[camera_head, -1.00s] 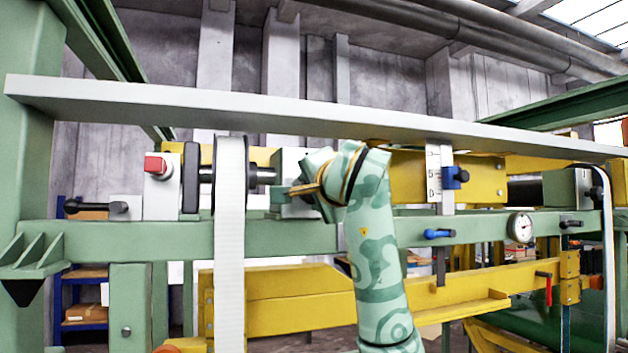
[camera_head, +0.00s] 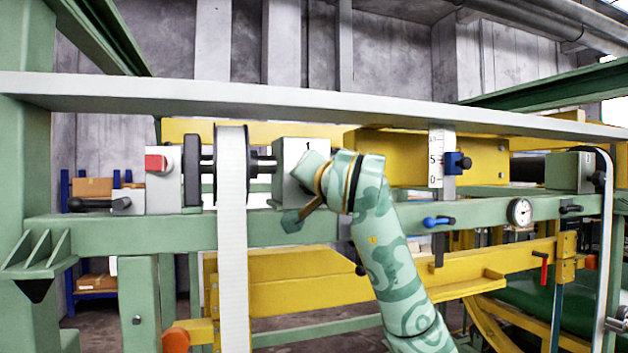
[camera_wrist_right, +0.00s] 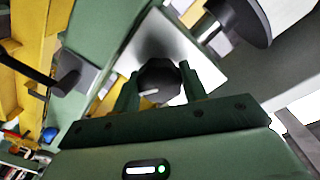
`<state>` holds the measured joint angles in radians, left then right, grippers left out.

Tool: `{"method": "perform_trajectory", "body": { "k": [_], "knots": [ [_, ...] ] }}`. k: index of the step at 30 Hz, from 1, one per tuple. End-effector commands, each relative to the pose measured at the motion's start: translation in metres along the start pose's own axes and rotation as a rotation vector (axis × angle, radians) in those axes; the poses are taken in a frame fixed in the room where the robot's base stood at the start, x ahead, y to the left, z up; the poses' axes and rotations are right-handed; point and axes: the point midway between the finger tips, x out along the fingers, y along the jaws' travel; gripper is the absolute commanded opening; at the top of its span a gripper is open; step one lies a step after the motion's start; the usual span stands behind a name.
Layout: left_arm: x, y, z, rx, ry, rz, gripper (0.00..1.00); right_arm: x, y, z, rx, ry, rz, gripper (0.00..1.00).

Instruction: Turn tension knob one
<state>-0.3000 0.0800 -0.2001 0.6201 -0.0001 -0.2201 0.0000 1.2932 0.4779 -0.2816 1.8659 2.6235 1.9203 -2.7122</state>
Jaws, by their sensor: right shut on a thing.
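Tension knob one (camera_wrist_right: 160,72) shows in the right wrist view as a dark knob with a pale mark, in front of a bright metal face. My right gripper (camera_wrist_right: 160,88) has one green finger on each side of it and is shut on it. In the head view the block marked "1" (camera_head: 290,155) stands on the green beam, right of a spool. My patterned right arm (camera_head: 385,240) reaches up to this block from below, and its wrist hides the knob there. My left gripper is not in view.
A white belt (camera_head: 232,240) hangs from the spool (camera_head: 231,165). A long grey bar (camera_head: 300,105) crosses above. To the right are a scale with a blue knob (camera_head: 458,163), a blue lever (camera_head: 438,221) and a round gauge (camera_head: 520,211). A dark lever (camera_wrist_right: 60,75) lies left in the wrist view.

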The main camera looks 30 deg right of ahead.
Motion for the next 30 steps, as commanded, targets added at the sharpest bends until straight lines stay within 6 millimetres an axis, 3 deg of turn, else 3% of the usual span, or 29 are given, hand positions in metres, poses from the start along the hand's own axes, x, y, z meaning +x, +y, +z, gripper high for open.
{"method": "perform_trajectory", "body": {
  "k": [8,9,11,23,30],
  "knots": [
    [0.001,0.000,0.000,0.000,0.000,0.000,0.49,0.001,0.001,0.005,-0.001,-0.012,0.004,0.20],
    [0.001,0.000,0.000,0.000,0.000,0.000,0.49,0.001,0.001,0.005,-0.001,-0.012,0.004,0.48],
    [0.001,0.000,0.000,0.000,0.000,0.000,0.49,0.001,0.001,0.005,0.000,-0.011,0.004,0.64],
    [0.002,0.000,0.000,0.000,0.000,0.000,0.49,-0.009,0.001,0.001,0.000,0.000,0.000,0.64],
    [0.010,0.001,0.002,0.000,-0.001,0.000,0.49,-0.064,0.001,0.000,-0.002,0.005,-0.002,0.64]
  ]
}}
